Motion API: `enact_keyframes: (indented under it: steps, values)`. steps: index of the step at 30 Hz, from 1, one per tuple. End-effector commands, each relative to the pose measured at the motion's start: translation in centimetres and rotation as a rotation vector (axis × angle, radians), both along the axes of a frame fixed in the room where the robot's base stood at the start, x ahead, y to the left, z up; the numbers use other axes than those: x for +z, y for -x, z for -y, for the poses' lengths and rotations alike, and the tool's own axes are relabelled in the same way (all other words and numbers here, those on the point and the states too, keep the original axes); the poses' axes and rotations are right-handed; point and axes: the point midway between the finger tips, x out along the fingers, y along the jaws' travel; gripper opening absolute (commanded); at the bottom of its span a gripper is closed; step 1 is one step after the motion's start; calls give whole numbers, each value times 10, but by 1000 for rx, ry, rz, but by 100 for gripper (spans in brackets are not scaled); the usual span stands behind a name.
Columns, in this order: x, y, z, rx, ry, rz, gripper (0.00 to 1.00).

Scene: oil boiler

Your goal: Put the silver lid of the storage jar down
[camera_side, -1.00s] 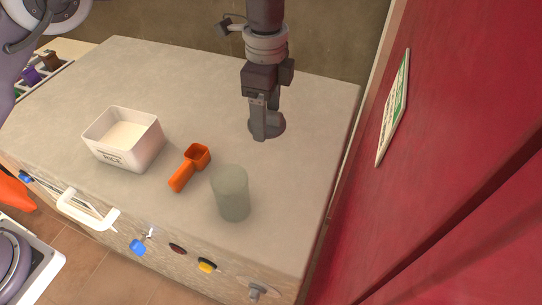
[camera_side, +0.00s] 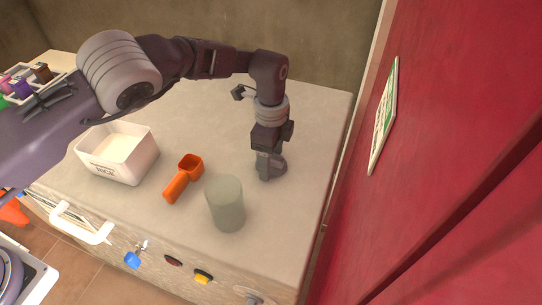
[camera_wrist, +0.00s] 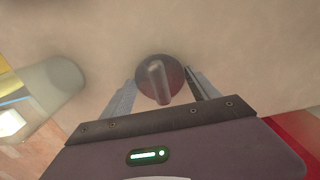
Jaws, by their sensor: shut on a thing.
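The silver lid (camera_side: 279,163) looks like a dark grey disc beside my fingertips in the side view. It also shows in the wrist view (camera_wrist: 174,89) as a round disc with a raised handle, between my fingers. My gripper (camera_side: 265,173) is shut on the lid. It points down, low over the counter, right of and slightly behind the storage jar (camera_side: 226,206). I cannot tell whether the lid touches the counter. The jar is a pale grey-green cylinder standing upright; it shows at the left of the wrist view (camera_wrist: 50,87), apart from the lid.
An orange scoop (camera_side: 180,181) lies left of the jar. A white tub marked RICE (camera_side: 118,168) stands farther left. The counter (camera_side: 285,215) is clear around the lid. A red panel (camera_side: 450,150) rises beyond its right edge. Knobs line the counter's front.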

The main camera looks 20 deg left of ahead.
Motion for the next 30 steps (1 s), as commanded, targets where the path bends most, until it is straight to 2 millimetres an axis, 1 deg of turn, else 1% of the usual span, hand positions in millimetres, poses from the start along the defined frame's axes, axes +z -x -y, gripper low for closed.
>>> enact_keyframes:
  steps: [1,2,3,5,13,16,17,20,24,27,30]
  values:
    - [-2,0,0,0,0,0,31]
    - [-2,0,0,0,0,0,71]
    - [-2,0,0,0,0,0,79]
    - [-2,0,0,0,0,0,91]
    - [-1,0,0,0,0,0,91]
    - [6,0,0,0,1,1,91]
    - [11,-1,0,0,2,2,91]
    - [36,-1,0,-1,4,5,91]
    - [75,-2,1,-1,4,5,91]
    - [98,-1,0,0,3,4,91]
    - [113,-1,0,0,2,2,91]
